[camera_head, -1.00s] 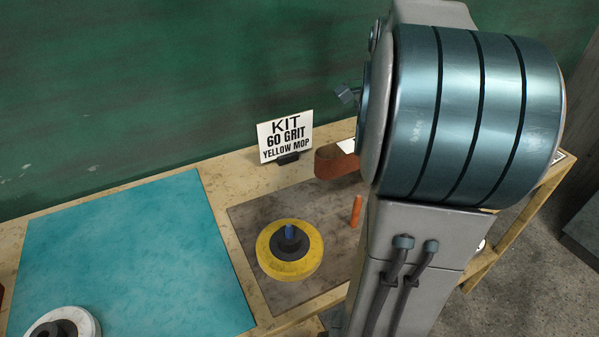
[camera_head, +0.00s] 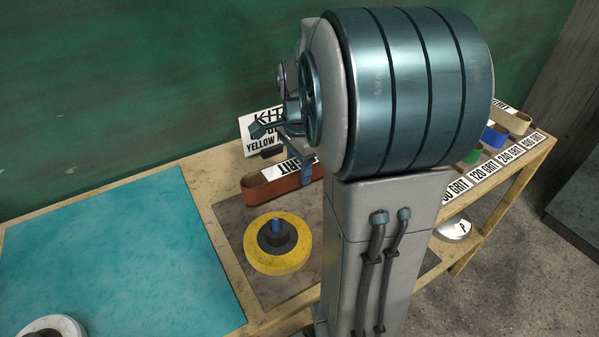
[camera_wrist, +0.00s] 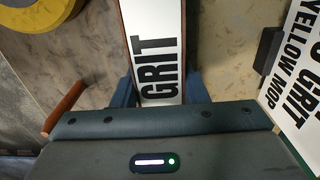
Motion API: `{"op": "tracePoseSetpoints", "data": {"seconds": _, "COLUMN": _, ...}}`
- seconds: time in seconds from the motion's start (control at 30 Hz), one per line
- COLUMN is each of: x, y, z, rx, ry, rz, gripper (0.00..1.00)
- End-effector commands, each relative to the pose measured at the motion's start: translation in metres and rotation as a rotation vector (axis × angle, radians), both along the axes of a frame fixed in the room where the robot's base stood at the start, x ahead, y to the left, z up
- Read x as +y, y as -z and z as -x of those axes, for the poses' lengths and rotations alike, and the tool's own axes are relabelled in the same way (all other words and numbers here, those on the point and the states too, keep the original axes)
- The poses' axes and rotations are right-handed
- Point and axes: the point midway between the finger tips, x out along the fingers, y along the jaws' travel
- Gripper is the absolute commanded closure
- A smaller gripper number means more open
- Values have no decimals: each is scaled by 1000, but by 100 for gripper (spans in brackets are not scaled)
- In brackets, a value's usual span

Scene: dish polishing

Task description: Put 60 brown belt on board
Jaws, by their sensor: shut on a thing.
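The brown belt (camera_head: 268,192), a loop with a white "GRIT" label, is held in my gripper (camera_head: 303,172) over the back part of the grey-brown board (camera_head: 234,217). I cannot tell whether the belt touches the board. In the wrist view the belt's white label (camera_wrist: 158,50) lies between my two fingers (camera_wrist: 160,90), which are shut on it. The yellow mop (camera_head: 262,258) with a black hub sits on the board, in front of the belt. The kit sign (camera_head: 257,124), reading "yellow mop", stands behind, partly hidden by my gripper.
A teal mat (camera_head: 110,250) with a white mop (camera_head: 50,328) lies to the left. Labelled grit belts stand at the right on the table, including a blue one (camera_head: 494,137). My arm hides the board's right part.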

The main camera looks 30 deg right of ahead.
Motion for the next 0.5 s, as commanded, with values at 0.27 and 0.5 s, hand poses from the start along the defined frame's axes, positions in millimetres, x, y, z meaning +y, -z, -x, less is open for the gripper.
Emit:
{"op": "tracePoseSetpoints", "data": {"seconds": 0.27, "x": 0, "y": 19, "z": 0, "rx": 0, "ry": 0, "rz": 0, "gripper": 88}}
{"op": "tracePoseSetpoints", "data": {"seconds": 0.5, "x": -1, "y": 22, "z": 0, "rx": 0, "ry": 0, "rz": 0, "gripper": 88}}
